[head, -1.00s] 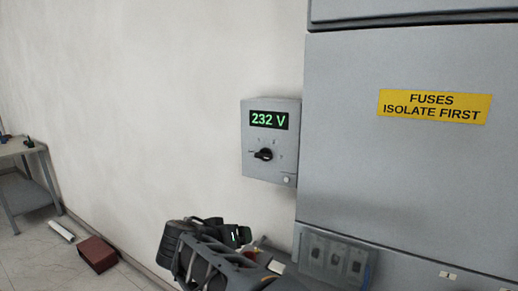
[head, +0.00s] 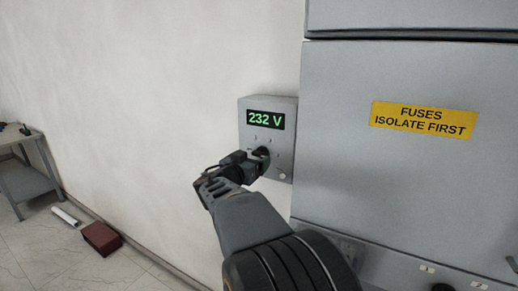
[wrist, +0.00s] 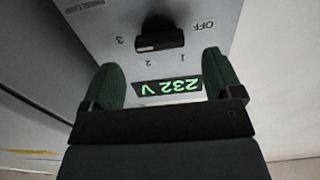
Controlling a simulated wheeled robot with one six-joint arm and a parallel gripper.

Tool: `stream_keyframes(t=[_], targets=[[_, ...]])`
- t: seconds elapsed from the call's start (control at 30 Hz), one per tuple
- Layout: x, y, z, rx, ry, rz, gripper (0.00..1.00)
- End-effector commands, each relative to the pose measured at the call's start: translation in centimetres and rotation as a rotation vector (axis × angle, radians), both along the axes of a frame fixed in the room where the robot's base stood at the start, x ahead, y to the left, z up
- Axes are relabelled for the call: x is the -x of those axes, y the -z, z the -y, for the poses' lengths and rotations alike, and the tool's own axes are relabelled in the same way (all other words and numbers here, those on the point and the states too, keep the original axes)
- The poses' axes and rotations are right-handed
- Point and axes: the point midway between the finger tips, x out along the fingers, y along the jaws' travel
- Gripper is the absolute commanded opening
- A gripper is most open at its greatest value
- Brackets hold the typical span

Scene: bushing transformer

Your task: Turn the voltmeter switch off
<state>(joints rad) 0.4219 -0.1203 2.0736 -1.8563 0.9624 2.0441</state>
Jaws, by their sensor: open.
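The voltmeter (head: 267,103) is a grey wall box with a lit green display reading 232 V (head: 265,119). Its black rotary switch (wrist: 160,37) shows in the wrist view, upside down, with marks OFF, 1, 2 and 3 around it. In the head view my gripper (head: 258,161) hides most of the knob.
A large grey cabinet (head: 400,180) with a yellow fuses sign (head: 423,119) stands close on the right. A small round button (head: 282,176) sits low on the voltmeter. A bench (head: 28,183) and a red-brown box (head: 101,238) are far left. The wall left of the voltmeter is clear.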

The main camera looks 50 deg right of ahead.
Motion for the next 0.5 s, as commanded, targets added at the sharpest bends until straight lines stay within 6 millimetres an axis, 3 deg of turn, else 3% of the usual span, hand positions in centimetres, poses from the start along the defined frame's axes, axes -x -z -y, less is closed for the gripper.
stream_keyframes(t=[0.2,0.5], targets=[[-0.7,-0.2,2.9,-0.001,0.002,-0.001,0.85],[-1.1,0.0,4.4,-0.001,0.0,0.0,0.85]])
